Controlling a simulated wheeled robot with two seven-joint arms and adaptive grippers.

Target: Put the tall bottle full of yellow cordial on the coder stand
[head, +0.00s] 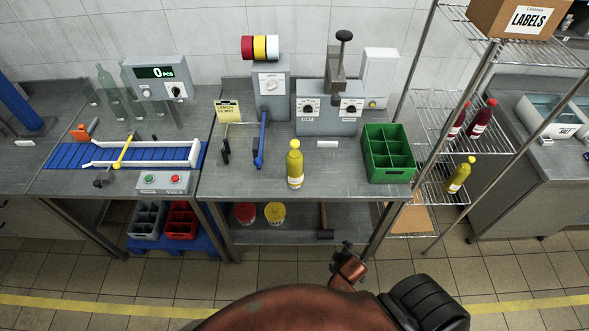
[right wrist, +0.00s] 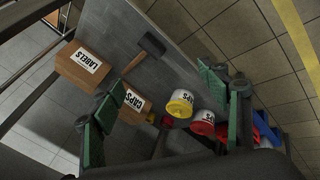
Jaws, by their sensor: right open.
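A tall bottle of yellow cordial (head: 295,168) with a yellow cap and pale label stands upright near the front of the middle bench (head: 345,180). A second yellow bottle (head: 459,176) stands on the wire rack at the right. I cannot tell for certain which fixture is the coder stand; a grey unit with a dial (head: 270,85) and a blue lever (head: 262,138) stand behind the bottle. My right gripper (right wrist: 160,112) shows its green fingers spread and empty in the right wrist view, facing the bench's lower shelf. My left gripper is not in view.
A green divided crate (head: 388,155) is right of the bottle. A twin-dial machine (head: 328,108) stands behind. A conveyor (head: 125,154) is at left. The wire rack (head: 437,118) rises at right. The lower shelf holds a yellow tub (right wrist: 178,104), a red tub (right wrist: 202,123) and a mallet (right wrist: 148,47).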

